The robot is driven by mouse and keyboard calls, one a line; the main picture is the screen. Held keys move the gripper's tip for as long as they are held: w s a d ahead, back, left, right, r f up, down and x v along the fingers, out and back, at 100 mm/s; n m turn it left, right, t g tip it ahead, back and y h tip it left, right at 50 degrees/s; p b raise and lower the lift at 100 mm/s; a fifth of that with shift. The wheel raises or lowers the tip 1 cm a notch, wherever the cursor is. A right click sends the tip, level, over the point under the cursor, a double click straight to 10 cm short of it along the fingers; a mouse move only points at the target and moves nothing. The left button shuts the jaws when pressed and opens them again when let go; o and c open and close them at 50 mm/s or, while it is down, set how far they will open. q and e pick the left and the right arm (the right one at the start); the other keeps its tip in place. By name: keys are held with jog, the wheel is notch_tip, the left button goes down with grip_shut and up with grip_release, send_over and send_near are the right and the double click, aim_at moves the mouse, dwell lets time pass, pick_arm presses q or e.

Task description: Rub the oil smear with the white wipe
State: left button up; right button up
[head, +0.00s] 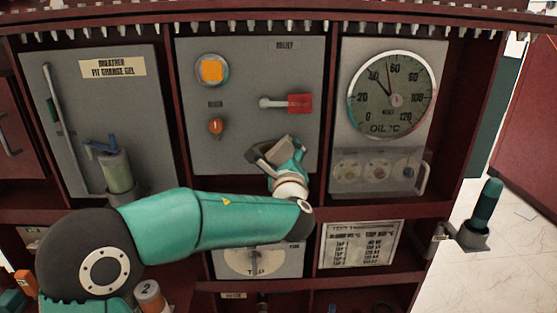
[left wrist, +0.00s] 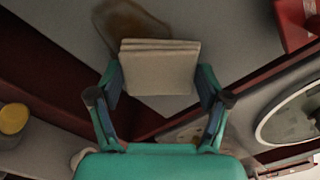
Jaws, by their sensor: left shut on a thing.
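The wipe (left wrist: 158,70) is a folded off-white pad in layers. My left gripper (left wrist: 160,88) is shut on it, one finger on each side. In the head view my left gripper (head: 281,160) is at the lower middle of the central grey panel, with the wipe (head: 290,146) edge-on and partly hidden by the fingers. The oil smear (left wrist: 130,27) is a brown stain on the grey panel, just beyond the wipe in the left wrist view. The wipe overlaps its lower part in the picture; I cannot tell whether they touch. In the head view the smear is not clear. My right gripper is not in view.
An oil gauge (head: 391,95) is on the right panel. A breather jar (head: 117,172) is at left. A dark red ledge (head: 385,211) runs below the panels.

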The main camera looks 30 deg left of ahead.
pick_arm(q)
jog(key=shift+a+b, duration=0.1)
jog(key=shift+b, duration=1.9)
